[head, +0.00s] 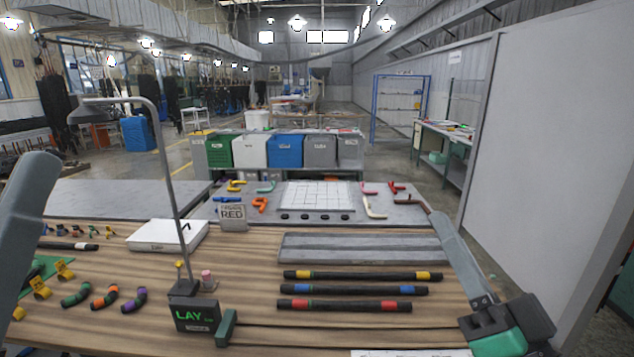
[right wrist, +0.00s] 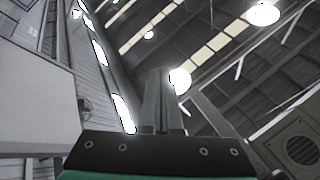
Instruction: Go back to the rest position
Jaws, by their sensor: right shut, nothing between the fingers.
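My right gripper (head: 440,218) is at the right of the head view, its green and black body near the bottom right corner and its grey fingers pointing up and away. It is shut and empty. In the right wrist view the closed fingers (right wrist: 163,75) stand against the ceiling, touching nothing. In the head view the fingers appear over the right side of the wooden table (head: 240,262). A grey link of my left arm shows at the left edge; the left gripper is not in view.
Three dark hoses with coloured bands (head: 358,290) lie left of my right gripper. A grey tray (head: 360,257) lies behind them. A lamp post (head: 165,150) rises from the table's left half. A tall white panel (head: 560,150) stands at the right.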

